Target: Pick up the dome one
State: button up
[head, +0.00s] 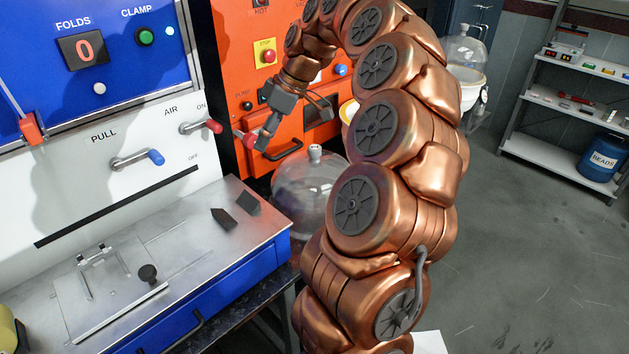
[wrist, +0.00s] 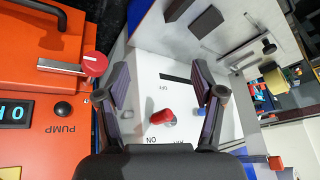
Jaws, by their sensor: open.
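A clear dome (head: 305,205) with a pale knob on top stands just right of the metal worktop, partly hidden behind my arm. A second clear dome (head: 465,50) sits over a white vessel (head: 470,88) at the back, partly hidden by my arm. My gripper (head: 285,135) is open and empty, in front of the orange machine and above the nearer dome. In the wrist view, my gripper (wrist: 162,85) has its two fingers apart, with the white panel and its red-handled lever (wrist: 160,116) beyond them. I cannot make out a dome in the wrist view.
The orange machine (head: 240,60) carries several knobs and buttons. The metal worktop (head: 215,265) holds dark blocks (head: 221,218) and a plate fixture with a black knob (head: 148,273). The white panel's levers (head: 150,157) stick out.

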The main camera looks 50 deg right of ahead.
jog(key=d+f+t, duration=0.1)
jog(key=d+f, duration=0.1)
jog(key=d, duration=0.7)
jog(key=h, duration=0.1)
send_over(316, 147)
jog(key=s+d, duration=0.2)
notch_tip(316, 147, down, 2)
jog(key=shift+m+t, duration=0.3)
jog(key=shift+s+p+x, duration=0.25)
jog(key=shift+p+x, duration=0.3)
jog(key=shift+x, duration=1.4)
jog(key=shift+s+p+x, duration=0.2)
jog(key=shift+p+x, duration=0.3)
jog(key=shift+x, duration=1.4)
jog(key=shift+a+f, duration=0.1)
jog(key=shift+f, duration=0.05)
grip_shut()
